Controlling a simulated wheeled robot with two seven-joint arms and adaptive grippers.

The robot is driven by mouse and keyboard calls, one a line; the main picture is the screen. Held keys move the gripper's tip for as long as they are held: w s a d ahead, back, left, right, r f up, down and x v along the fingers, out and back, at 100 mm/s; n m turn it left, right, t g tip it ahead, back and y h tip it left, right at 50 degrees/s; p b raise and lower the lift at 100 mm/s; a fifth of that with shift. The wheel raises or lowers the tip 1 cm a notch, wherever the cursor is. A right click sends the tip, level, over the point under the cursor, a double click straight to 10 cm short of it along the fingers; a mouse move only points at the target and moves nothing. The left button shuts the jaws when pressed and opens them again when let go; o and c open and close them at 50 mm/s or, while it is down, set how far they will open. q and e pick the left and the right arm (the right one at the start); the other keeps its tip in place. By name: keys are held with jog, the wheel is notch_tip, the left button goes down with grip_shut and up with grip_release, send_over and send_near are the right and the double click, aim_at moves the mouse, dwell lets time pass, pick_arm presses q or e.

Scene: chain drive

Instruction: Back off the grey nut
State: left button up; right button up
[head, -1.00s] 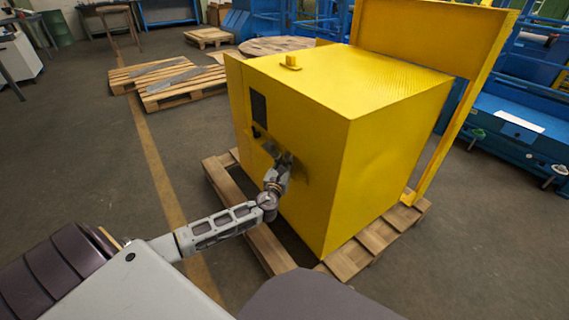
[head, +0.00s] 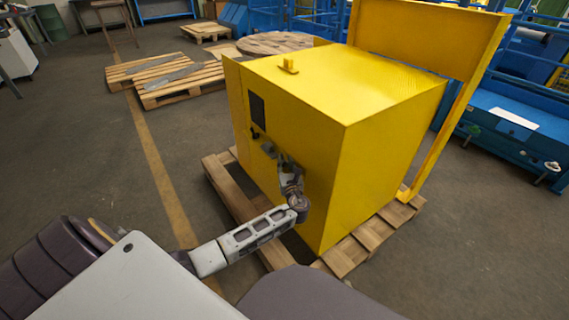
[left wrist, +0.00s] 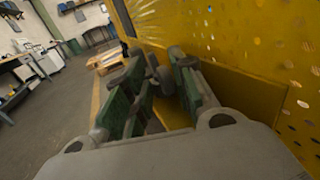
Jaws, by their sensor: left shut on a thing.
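The yellow machine housing (head: 320,200) stands at the centre of the head view. My left gripper (head: 286,163) is at its left-hand face, low and right of a dark panel. In the left wrist view my gripper's green-padded fingers (left wrist: 163,78) are close to the yellow surface and shut on a small dark grey piece, taken as the grey nut. The fingers hide most of the nut, so its thread and seat cannot be made out. My right gripper is in neither view.
The housing rests on a wooden pallet (head: 345,258) that sticks out around its base. More pallets (head: 170,80) lie on the floor behind at left. A blue machine (head: 510,130) stands at right.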

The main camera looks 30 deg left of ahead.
pick_arm(q)
jog(key=shift+w+d+n+g+y, duration=0.1)
jog(key=shift+w+n+g+y, duration=0.1)
jog(key=shift+n+g+y, duration=0.8)
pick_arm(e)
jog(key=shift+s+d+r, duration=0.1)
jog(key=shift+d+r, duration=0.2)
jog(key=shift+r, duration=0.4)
pick_arm(q)
jog(key=o, duration=0.7)
jog(key=shift+o, duration=0.2)
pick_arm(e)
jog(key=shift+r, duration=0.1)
pick_arm(q)
jog(key=shift+s+m+t+h, duration=0.15)
jog(key=shift+m+t+h, duration=0.45)
jog(key=shift+m+t, duration=0.1)
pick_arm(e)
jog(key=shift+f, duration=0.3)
pick_arm(q)
jog(key=shift+a+m+t+h, duration=0.2)
jog(key=shift+m+t+h, duration=0.3)
jog(key=shift+h, duration=0.1)
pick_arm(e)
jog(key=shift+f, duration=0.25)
